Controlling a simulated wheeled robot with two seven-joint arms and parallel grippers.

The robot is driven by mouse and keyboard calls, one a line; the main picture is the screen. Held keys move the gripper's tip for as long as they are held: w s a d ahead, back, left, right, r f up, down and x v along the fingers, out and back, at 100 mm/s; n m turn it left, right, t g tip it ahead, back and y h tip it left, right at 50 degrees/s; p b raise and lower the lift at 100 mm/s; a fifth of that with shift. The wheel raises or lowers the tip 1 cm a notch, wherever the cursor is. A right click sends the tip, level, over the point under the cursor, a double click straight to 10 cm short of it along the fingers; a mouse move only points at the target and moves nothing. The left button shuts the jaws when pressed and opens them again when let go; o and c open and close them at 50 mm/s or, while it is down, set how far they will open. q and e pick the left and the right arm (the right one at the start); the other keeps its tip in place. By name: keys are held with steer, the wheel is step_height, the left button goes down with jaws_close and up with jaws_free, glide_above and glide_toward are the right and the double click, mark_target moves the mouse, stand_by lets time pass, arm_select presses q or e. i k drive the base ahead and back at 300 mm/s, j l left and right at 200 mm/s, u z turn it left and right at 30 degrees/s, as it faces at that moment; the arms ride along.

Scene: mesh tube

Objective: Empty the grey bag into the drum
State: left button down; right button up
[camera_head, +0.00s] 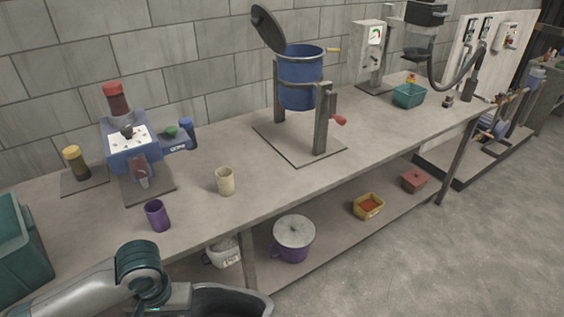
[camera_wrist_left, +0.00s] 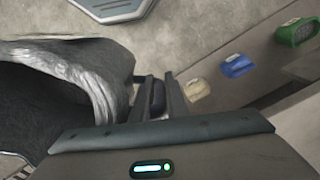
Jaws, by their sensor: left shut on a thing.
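The blue drum (camera_head: 302,88) hangs in a metal stand on the long table, with its dark lid (camera_head: 267,27) tipped open. The grey bag (camera_wrist_left: 92,75) is at the left of the left wrist view, with a wide, dark open mouth. A dark rounded opening (camera_head: 232,301) at the bottom edge of the head view appears to be the same bag. My left gripper (camera_wrist_left: 158,97) is shut on a dark grip at the bag's side. The bag's contents cannot be made out. My right gripper is not in view.
The long table (camera_head: 275,185) carries a purple cup (camera_head: 157,215), a beige cup (camera_head: 225,181), a blue machine (camera_head: 128,142) and a teal basket (camera_head: 408,95). A purple pot (camera_head: 293,239) and a yellow bin (camera_head: 368,206) stand on the lower shelf. Open floor lies at the right.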

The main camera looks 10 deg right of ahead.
mark_target(300, 69)
steer(key=i+l+u, duration=0.1)
steer(key=l, duration=0.45)
steer(key=i+l, duration=0.35)
steer(key=l, duration=0.25)
steer(key=i+l+u, duration=0.15)
steer(key=l, duration=0.4)
steer(key=i+l+u, duration=0.1)
steer(key=l, duration=0.5)
steer(key=i+l, duration=0.25)
steer(key=l, duration=0.35)
steer(key=i+l+u, duration=0.15)
steer(key=l, duration=0.5)
steer(key=i+l+u, duration=0.1)
steer(key=l, duration=0.5)
steer(key=i+l, duration=0.15)
steer(key=l, duration=0.5)
steer(key=u, duration=0.05)
